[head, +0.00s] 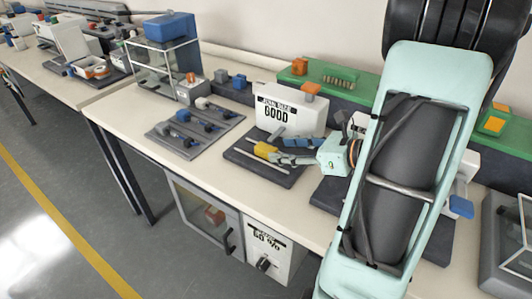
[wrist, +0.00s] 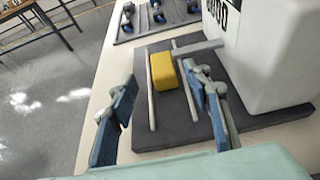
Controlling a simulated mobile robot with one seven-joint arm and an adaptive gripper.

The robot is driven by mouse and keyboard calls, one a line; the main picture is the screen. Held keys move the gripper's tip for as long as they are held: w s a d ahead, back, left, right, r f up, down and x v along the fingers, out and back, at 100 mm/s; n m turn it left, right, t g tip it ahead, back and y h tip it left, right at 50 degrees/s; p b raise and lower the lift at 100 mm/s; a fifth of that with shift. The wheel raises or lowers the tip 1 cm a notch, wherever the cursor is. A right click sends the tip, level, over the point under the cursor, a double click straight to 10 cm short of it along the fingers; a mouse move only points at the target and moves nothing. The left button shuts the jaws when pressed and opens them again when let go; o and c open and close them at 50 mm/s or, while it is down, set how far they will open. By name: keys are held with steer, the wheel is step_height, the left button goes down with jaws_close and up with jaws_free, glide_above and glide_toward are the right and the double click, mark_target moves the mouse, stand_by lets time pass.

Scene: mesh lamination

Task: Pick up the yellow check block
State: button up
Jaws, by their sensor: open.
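The yellow check block (wrist: 164,71) lies on a dark grey base plate (wrist: 160,138), between two thin light rails, in the wrist view. In the head view the yellow check block (head: 264,149) shows just left of my gripper's fingers (head: 296,151). In the wrist view my gripper (wrist: 158,105) is open, with one blue-padded finger on each side. The block appears beyond the fingertips, between their lines. Nothing is held. Whether a finger touches the block cannot be told.
A white box labelled GOOD (head: 290,118) stands on the plate behind the block. A grey tray (head: 196,128) with small blue and grey parts lies to the left. A glass-sided case (head: 160,68) stands farther back. The table's front edge runs close to the plate.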

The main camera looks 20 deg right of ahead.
mark_target(268, 148)
steer(key=shift+b+x, duration=0.6)
steer(key=shift+x, duration=2.15)
steer(key=shift+d, duration=0.2)
steer(key=c, duration=1.2)
jaws_close()
steer(key=shift+r, duration=0.1)
